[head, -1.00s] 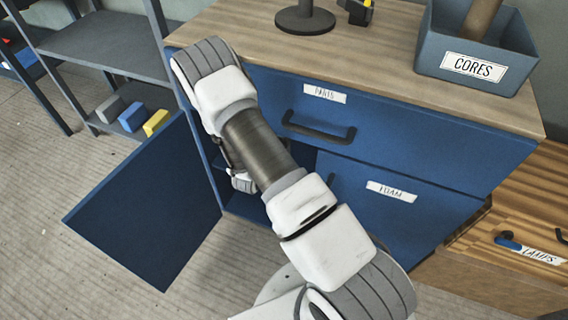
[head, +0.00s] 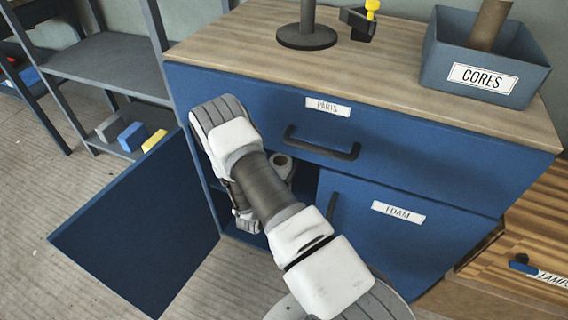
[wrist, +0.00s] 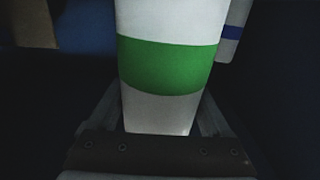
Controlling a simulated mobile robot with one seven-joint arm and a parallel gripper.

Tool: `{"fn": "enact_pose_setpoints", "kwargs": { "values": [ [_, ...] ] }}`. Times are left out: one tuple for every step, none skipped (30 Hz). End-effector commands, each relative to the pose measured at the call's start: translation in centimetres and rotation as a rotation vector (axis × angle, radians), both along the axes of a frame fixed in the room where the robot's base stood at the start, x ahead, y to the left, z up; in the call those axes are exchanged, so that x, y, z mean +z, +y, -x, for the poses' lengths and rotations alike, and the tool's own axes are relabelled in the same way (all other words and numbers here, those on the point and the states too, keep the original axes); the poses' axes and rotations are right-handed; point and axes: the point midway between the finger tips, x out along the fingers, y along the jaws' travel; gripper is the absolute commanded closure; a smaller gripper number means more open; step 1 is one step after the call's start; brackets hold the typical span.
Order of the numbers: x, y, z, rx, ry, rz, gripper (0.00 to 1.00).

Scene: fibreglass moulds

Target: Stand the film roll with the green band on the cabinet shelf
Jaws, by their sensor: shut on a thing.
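The film roll with the green band (wrist: 165,67) is white and stands close in front of the wrist camera. My gripper (wrist: 158,112) is shut on it, with a finger on each side below the band. In the head view my arm reaches into the open left compartment of the blue cabinet (head: 400,177) and hides the fingers. A second white roll with a blue band (wrist: 232,32) is behind at the right in the wrist view. The shelf surface is mostly hidden.
The cabinet's open door (head: 140,225) swings out to the left. On top are the CORES bin (head: 455,98) and a dark stand (head: 307,38). A grey rack (head: 105,65) stands at the left.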

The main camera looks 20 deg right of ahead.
Motion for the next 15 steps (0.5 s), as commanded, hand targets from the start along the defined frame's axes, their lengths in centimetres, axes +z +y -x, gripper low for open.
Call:
{"fn": "enact_pose_setpoints", "kwargs": {
  "values": [
    [0.20,-0.01,-0.04,0.000,-0.003,0.001,1.00],
    [0.20,-0.01,-0.04,0.000,-0.003,0.001,1.00],
    [0.18,-0.01,-0.04,0.000,-0.003,0.001,1.00],
    [0.12,-0.01,-0.04,0.000,-0.002,0.002,1.00],
    [0.04,-0.01,-0.04,0.000,-0.001,0.001,1.00],
    [-0.10,-0.01,-0.04,0.000,-0.001,0.001,1.00],
    [-0.20,-0.01,-0.04,0.000,-0.001,0.001,1.00],
    [-0.24,0.00,0.00,0.000,0.000,0.000,0.12],
    [-0.23,0.00,0.00,0.000,0.000,0.000,0.05],
    [-0.23,0.00,0.00,0.000,0.000,0.000,0.00],
    [-0.23,0.00,0.00,0.000,0.000,0.000,0.00],
    [-0.23,0.00,0.00,0.000,0.000,0.000,0.00],
    [-0.22,0.00,0.00,0.000,0.000,0.000,0.00],
    [-0.22,0.00,0.00,0.000,0.000,0.000,0.00],
    [-0.22,0.00,0.00,0.000,0.000,0.000,0.00]
  ]
}}
